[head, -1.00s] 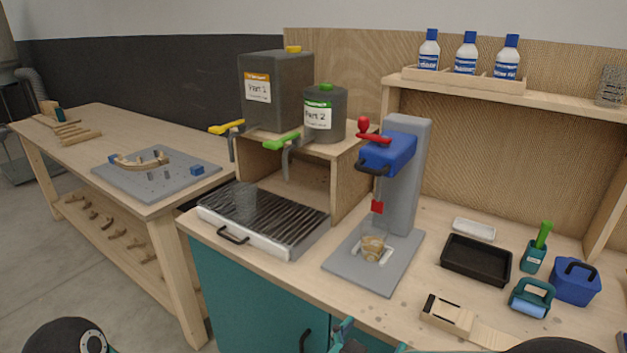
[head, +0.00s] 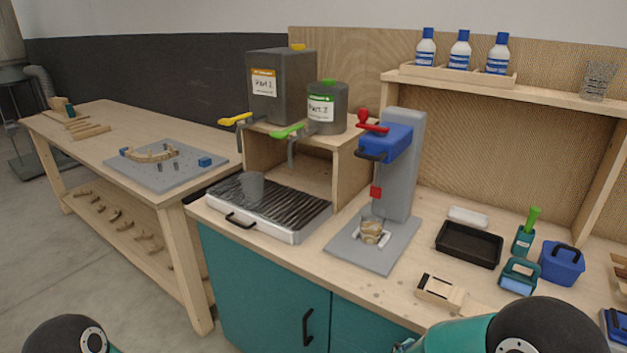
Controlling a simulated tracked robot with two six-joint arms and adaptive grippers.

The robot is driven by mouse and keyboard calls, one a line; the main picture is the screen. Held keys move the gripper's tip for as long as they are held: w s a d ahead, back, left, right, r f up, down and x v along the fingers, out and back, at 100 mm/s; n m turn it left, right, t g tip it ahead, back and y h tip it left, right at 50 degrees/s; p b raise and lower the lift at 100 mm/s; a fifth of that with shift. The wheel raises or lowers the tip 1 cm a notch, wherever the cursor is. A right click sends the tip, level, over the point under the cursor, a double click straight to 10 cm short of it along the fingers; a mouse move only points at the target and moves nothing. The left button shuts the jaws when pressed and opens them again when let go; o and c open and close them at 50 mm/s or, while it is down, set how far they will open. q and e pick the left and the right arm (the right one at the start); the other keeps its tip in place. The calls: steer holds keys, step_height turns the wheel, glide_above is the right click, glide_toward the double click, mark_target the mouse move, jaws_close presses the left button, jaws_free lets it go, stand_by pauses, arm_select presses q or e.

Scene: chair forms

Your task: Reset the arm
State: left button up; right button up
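My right arm comes in at the bottom right as a black joint and a teal link. A small teal piece at the link's left end, which looks like part of my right gripper (head: 403,345), is cut off by the lower edge. Its fingers cannot be made out, and it appears to be in front of the teal cabinet, apart from the things on the bench. A black joint of my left arm shows at the bottom left. My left gripper is out of view.
The bench holds a grey press (head: 402,170) with a cup (head: 371,231) on its base, a slatted drip tray (head: 290,228), a black tray (head: 468,244), a blue box (head: 561,262) and a wooden block (head: 440,291). Two dispensers stand on a wooden stand. Another table stands left.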

steer(key=s+d+f+n+g+y, duration=0.1)
steer(key=s+f+n+y, duration=0.2)
steer(key=f, duration=0.7)
steer(key=s+f+g+y, duration=0.2)
steer(key=f+y, duration=0.2)
steer(key=f, duration=0.7)
steer(key=s+a+f+n+g+y, duration=0.2)
steer(key=s+a+g+y, duration=0.3)
steer(key=s+a, duration=0.6)
steer(key=shift+s+a+f+y, duration=0.25)
steer(key=shift+s+f+y, duration=0.3)
steer(key=shift+s+y, duration=0.45)
steer(key=shift+w+n, duration=0.1)
steer(key=shift+n, duration=0.2)
